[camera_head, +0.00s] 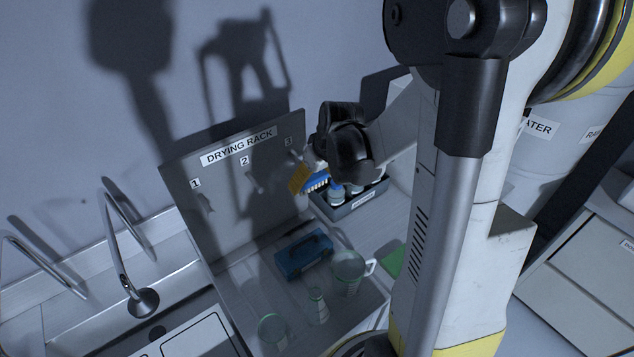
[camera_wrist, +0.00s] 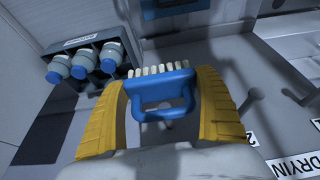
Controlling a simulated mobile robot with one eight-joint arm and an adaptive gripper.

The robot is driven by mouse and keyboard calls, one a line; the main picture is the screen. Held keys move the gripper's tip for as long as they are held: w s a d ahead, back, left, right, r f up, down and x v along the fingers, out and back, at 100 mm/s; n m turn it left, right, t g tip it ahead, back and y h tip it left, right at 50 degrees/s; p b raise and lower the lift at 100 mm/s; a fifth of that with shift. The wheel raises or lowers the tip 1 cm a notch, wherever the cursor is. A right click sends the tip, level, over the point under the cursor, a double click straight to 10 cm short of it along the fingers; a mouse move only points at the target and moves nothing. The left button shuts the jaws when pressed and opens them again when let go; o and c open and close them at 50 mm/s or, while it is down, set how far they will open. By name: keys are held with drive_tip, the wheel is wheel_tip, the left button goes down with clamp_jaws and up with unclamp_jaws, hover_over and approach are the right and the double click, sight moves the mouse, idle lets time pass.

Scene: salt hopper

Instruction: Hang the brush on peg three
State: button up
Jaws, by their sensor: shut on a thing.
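The blue brush with white bristles (camera_wrist: 163,72) is held by its loop handle between the yellow fingers of my gripper (camera_wrist: 165,108). In the head view the brush (camera_head: 317,183) and my gripper (camera_head: 306,178) are in front of the right side of the drying rack (camera_head: 225,205), near label 3 (camera_head: 289,142). Peg three (camera_head: 297,156) shows just left of my gripper. A small grey shape shows through the handle loop in the wrist view; I cannot tell whether it is peg three, or whether the handle is around it.
Peg two (camera_head: 252,180) and peg one (camera_head: 206,203) stick out empty. A grey box (camera_head: 348,211) with bottles stands right of the rack. A blue object (camera_head: 303,255), a jug (camera_head: 348,269) and small flasks (camera_head: 318,307) stand below. The sink tap (camera_head: 125,260) is at left.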

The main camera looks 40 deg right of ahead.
drive_tip(key=shift+w+a+f, duration=0.1)
drive_tip(key=shift+w, duration=1.9)
drive_tip(key=shift+w+f+b, duration=0.3)
drive_tip(key=shift+w+b, duration=0.25)
drive_tip(key=shift+w, duration=0.05)
drive_tip(key=o, duration=1.2)
drive_tip(key=shift+r, duration=0.1)
